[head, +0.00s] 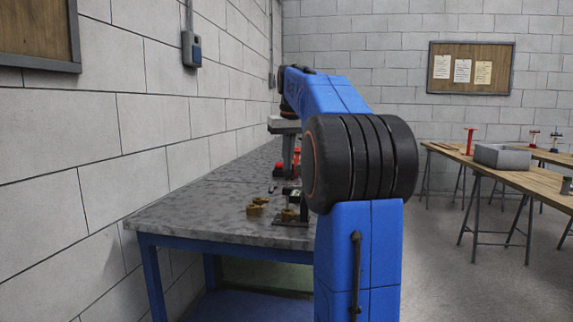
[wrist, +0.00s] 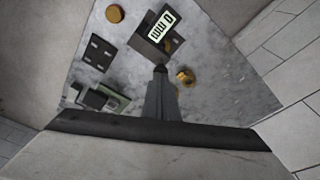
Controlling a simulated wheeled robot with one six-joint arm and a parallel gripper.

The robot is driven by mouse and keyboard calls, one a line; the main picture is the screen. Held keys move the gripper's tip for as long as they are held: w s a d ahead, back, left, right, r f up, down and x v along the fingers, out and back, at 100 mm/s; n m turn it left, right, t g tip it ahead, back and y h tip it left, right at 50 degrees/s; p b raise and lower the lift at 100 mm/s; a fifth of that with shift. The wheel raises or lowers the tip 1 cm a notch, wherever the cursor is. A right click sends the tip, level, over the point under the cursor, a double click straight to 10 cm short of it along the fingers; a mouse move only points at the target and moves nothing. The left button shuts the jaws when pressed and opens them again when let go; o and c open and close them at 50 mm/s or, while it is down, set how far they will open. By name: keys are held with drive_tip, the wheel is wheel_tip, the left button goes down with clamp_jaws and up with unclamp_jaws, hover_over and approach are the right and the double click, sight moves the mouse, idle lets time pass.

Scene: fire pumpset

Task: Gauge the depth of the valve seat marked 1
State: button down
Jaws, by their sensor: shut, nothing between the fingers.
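My gripper (wrist: 160,70) is shut and empty, pointing down over the grey bench top. In the wrist view its tip lies just below a dark gauge block with a lit display (wrist: 161,27) reading 0 mm. A brass round part (wrist: 185,77) lies right of the tip, and another brass disc (wrist: 115,13) lies at upper left. In the head view brass parts (head: 257,206) sit near the bench's front edge, with a small dark device (head: 291,191) behind them. I cannot make out a valve seat marked 1.
A dark plate with holes (wrist: 98,52) and a dark block with a pale green panel (wrist: 103,97) lie left of the gripper. Red items (head: 297,160) stand farther back on the bench (head: 190,215). Wooden tables (head: 520,180) with a grey bin (head: 501,157) stand at right.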

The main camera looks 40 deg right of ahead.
drive_tip(key=shift+f, duration=1.05)
idle(0.6)
drive_tip(key=shift+r, duration=0.15)
drive_tip(key=shift+r, duration=3.4)
